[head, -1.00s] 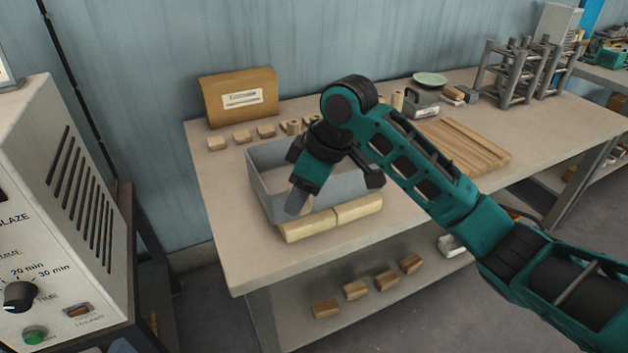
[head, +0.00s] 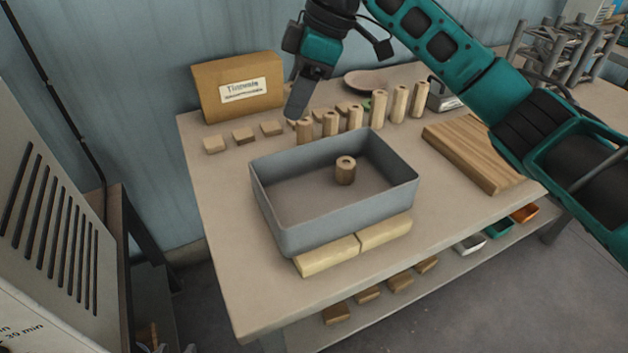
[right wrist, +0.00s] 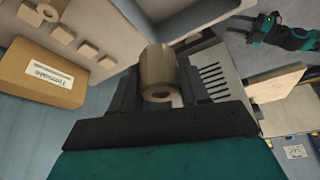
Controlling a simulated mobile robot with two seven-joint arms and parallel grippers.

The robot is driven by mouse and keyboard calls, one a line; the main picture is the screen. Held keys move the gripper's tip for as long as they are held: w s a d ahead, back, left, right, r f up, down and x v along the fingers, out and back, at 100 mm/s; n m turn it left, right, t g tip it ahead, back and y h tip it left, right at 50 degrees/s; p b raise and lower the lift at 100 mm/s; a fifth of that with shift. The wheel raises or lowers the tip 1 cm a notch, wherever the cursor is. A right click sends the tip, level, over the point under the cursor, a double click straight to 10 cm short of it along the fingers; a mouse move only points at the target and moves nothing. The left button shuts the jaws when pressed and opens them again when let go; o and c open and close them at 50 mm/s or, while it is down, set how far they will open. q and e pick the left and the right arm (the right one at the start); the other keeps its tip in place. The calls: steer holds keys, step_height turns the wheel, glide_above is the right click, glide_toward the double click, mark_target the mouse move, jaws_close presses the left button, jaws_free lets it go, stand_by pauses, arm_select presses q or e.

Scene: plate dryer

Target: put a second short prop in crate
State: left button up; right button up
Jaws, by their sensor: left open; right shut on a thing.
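The grey crate (head: 283,238) stands near the table's front left, with one short wooden prop (head: 345,170) upright inside it. My right gripper (head: 298,100) is behind the crate, at the left end of the row of props. In the right wrist view it is shut on a short hollow wooden prop (right wrist: 159,72). The near finger blocks much of the grasp in the head view. Other props (head: 355,117) stand upright in the row, taller toward the right. My left gripper (right wrist: 240,25) shows only in the right wrist view, open and empty.
A cardboard box (head: 238,90) stands behind several small wooden blocks (head: 243,136). Two pale bars (head: 327,254) lie along the crate's front. A slatted wooden board (head: 470,155) lies at the right. The table's front left corner is bare.

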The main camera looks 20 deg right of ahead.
step_height(320, 180, down, 17)
steer(key=shift+s+f+b, duration=0.15)
steer(key=shift+f+b, duration=0.05)
steer(key=shift+b, duration=0.55)
steer(key=shift+f, duration=0.5)
arm_select(q)
steer(key=shift+s+f, duration=0.1)
steer(key=shift+f, duration=0.8)
arm_select(e)
steer(key=o, duration=0.8)
steer(key=shift+f, duration=0.1)
arm_select(q)
steer(key=shift+s, duration=0.15)
arm_select(e)
steer(key=shift+o, duration=0.2)
